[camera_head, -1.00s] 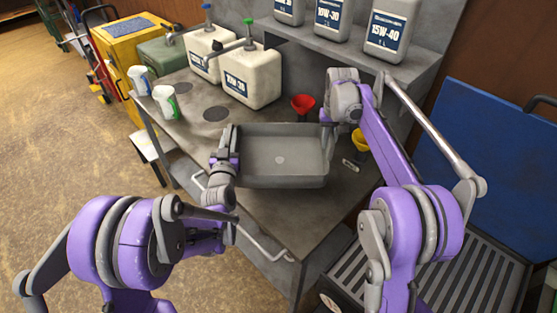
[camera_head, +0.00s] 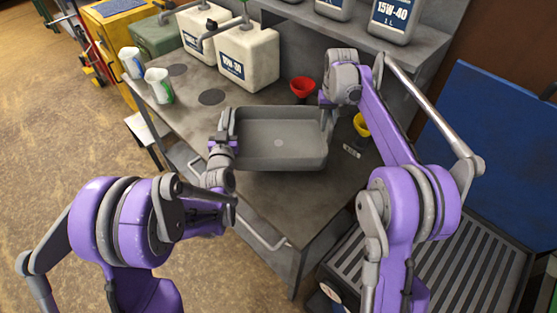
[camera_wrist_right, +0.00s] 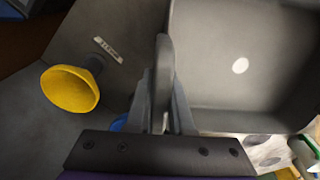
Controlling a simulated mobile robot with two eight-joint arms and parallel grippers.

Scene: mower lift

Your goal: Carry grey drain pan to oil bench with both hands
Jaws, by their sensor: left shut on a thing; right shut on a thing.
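The grey drain pan (camera_head: 279,143) is empty and roughly level, over the front part of the grey oil bench (camera_head: 265,204). I cannot tell whether its bottom touches the bench top. My left gripper (camera_head: 225,125) is shut on the pan's left rim. My right gripper (camera_head: 328,108) is shut on its right rim, with its fingers partly hidden by the wrist. In the right wrist view the fingers (camera_wrist_right: 163,95) close on the pan wall, and the pan's inside (camera_wrist_right: 240,66) shows beside them.
A red funnel (camera_head: 302,87) stands behind the pan, and a yellow funnel (camera_head: 361,125) right of it. White jugs (camera_head: 247,57) and white-green containers (camera_head: 158,86) stand at the bench's left. Oil bottles (camera_head: 395,18) line the shelf. A blue panel (camera_head: 494,135) stands at right.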

